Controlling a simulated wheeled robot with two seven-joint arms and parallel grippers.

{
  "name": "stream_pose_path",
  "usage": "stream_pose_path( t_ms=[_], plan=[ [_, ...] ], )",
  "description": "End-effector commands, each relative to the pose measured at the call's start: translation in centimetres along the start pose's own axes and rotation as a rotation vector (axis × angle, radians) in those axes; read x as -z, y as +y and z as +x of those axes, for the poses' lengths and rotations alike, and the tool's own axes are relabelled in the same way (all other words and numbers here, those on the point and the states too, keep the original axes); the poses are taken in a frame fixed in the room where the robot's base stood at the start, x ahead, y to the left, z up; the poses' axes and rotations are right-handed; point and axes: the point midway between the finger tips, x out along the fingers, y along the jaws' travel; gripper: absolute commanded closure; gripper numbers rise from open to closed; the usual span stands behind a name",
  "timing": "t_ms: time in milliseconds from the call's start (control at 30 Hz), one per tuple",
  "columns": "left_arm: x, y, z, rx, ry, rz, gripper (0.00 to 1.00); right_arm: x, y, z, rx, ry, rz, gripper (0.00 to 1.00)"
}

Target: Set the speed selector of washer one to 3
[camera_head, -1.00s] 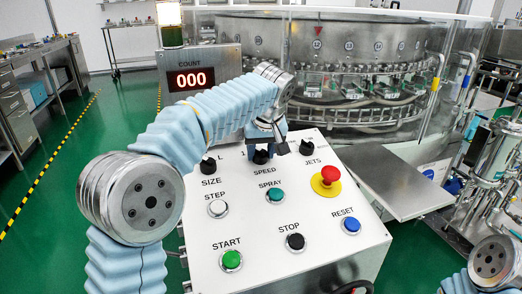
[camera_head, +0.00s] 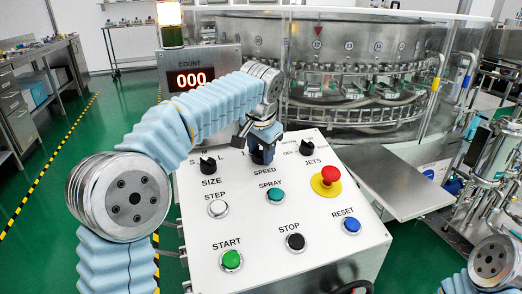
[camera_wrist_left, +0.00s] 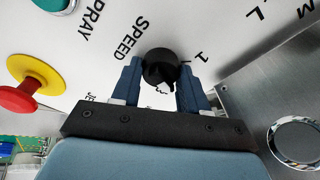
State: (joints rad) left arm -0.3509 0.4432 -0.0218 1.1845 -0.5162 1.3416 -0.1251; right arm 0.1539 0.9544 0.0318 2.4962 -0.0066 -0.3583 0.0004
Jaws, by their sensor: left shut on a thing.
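The black SPEED selector knob (camera_head: 257,157) sits at the top middle of the white control panel (camera_head: 245,235), above the SPEED label. My left gripper (camera_head: 263,142) comes down on it from above. In the left wrist view, its two blue fingers (camera_wrist_left: 161,84) stand on either side of the round black knob (camera_wrist_left: 160,64), shut on it. A "1" mark shows beside the knob there. The fingers and hand hide much of the scale, so I cannot read the pointed position. My right gripper is not in view.
The SIZE knob (camera_head: 208,165) and JETS knob (camera_head: 306,146) flank the SPEED knob closely. A red emergency button (camera_head: 331,173) and several push buttons lie nearer. The glass-fronted rotary washer (camera_head: 350,70) stands behind.

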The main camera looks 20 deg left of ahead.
Motion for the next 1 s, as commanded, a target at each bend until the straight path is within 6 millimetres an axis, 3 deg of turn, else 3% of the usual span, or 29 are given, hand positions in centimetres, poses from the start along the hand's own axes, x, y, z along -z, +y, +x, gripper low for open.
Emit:
stream_pose_path(
  t_ms=[500,1000],
  plan=[
    [0.03,-0.04,0.01,-0.052,0.001,0.404,0.87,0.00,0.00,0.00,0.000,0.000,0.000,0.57],
    [0.00,0.00,0.04,-0.069,-0.001,0.530,0.87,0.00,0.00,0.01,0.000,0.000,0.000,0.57]
  ],
)
